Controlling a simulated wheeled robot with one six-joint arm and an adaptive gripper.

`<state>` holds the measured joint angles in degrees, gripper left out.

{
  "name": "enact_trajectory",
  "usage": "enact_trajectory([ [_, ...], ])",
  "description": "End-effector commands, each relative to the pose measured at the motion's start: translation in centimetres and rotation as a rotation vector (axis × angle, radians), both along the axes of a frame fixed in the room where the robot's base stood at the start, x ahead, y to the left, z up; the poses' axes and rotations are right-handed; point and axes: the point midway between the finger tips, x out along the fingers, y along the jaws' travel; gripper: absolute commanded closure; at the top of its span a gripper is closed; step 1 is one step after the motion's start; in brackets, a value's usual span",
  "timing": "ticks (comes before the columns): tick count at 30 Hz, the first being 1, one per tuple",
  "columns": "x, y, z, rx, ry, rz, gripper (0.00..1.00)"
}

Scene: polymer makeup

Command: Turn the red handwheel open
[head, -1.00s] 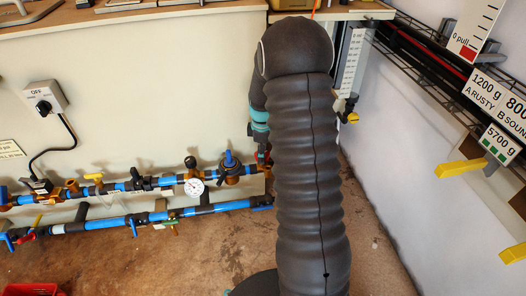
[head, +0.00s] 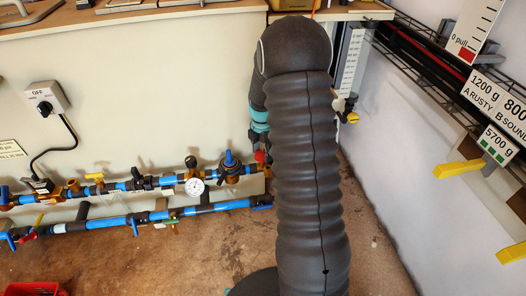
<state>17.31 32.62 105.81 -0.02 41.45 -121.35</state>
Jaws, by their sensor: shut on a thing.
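The red handwheel (head: 260,156) shows as a small red patch at the right end of the upper blue pipe run, low on the cream wall. My gripper (head: 258,145) is just above it, below the teal wrist ring, and is shut on the handwheel. My thick grey ribbed arm stands in front and hides most of the fingers and part of the wheel.
A pressure gauge (head: 194,187) and a blue-topped regulator (head: 230,165) sit on the pipe left of the handwheel. Several small valves line both pipes. A red bin (head: 36,289) is at bottom left. Yellow brackets (head: 458,169) jut from the right wall.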

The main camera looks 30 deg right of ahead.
Motion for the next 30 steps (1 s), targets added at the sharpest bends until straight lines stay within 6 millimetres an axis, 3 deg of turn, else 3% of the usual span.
enact_trajectory([
  [21, -0.32, 0.17, -0.29, 0.004, 0.010, 0.077, 0.80],
  [22, -0.32, 0.17, -0.29, 0.004, 0.010, 0.077, 0.41],
  [24, -0.29, 0.14, -0.26, 0.004, 0.009, 0.076, 0.23],
  [30, -0.20, -0.02, -0.15, 0.003, 0.006, 0.074, 0.20],
])
